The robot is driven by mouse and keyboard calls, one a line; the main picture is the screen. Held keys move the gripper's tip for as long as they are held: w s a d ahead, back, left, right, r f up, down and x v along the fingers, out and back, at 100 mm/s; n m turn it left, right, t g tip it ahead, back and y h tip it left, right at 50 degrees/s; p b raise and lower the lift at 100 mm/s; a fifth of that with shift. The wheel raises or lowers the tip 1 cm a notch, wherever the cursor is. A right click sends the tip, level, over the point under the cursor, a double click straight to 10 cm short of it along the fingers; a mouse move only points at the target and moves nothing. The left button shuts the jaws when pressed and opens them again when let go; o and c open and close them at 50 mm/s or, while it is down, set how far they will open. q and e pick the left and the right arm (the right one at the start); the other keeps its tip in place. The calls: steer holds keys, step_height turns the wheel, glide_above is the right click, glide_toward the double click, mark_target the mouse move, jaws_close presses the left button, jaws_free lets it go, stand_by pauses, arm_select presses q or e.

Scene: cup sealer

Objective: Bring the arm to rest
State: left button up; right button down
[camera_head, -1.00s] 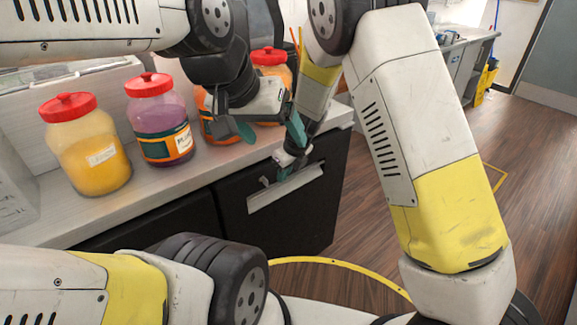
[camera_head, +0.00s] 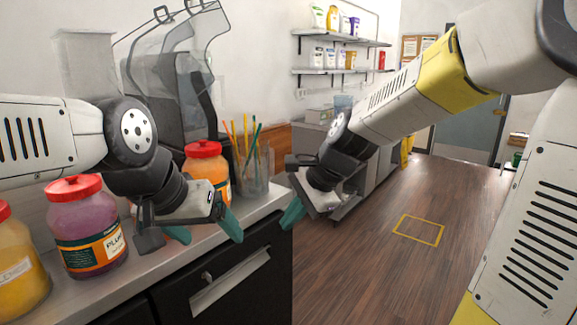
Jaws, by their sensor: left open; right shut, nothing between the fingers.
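My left gripper (camera_head: 208,232) hangs over the counter's front edge, in front of the jars. Its teal fingers are apart with nothing between them. My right gripper (camera_head: 293,213) is right of the counter, over the floor. Its teal fingertips are together and hold nothing. Its forearm comes down from the upper right. Both grippers are apart from each other, and I see neither touching anything.
A counter (camera_head: 255,205) bears a yellow jar (camera_head: 20,275), a purple jar (camera_head: 85,235), an orange jar (camera_head: 207,165) and a cup of straws (camera_head: 255,170). A cabinet drawer handle (camera_head: 232,280) faces the floor. The wooden floor (camera_head: 370,265) is open.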

steer(key=s+d+r+n+t+h, duration=0.1)
steer(key=s+d+r+n, duration=0.1)
steer(key=s+d+n, duration=0.4)
steer(key=s+d+r+n+t+h, duration=0.2)
steer(key=s+d+r+n, duration=0.1)
steer(key=s+d+n, duration=0.3)
steer(key=shift+s+d, duration=0.35)
steer(key=shift+d, duration=0.8)
stand_by(0.5)
